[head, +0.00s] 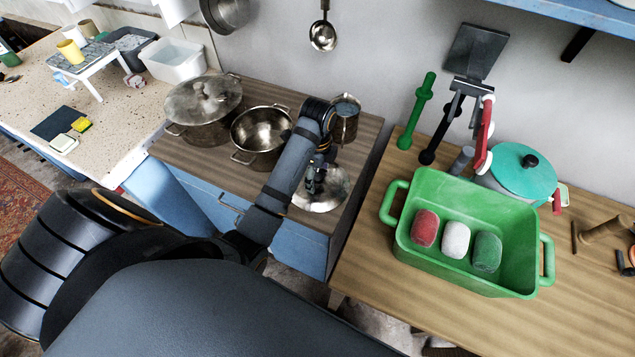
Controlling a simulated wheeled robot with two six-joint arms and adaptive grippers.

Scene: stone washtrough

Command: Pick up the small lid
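A small shiny metal lid (334,190) lies on the wooden-topped counter, near its front right edge, in the head view. My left arm reaches over the counter from the left, and my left gripper (313,186) points down over the lid's middle. The gripper hides the middle of the lid, and any knob there cannot be seen. Its fingertips are small and dark, so I cannot tell whether they are open or shut, or whether they touch the lid. My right gripper is not in view.
An open pot (259,133), a larger lidded pot (203,108) and a metal jug (344,120) stand close to my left arm. A gap separates this counter from the right table, which holds a green basin (460,276) and a teal-lidded pot (519,170).

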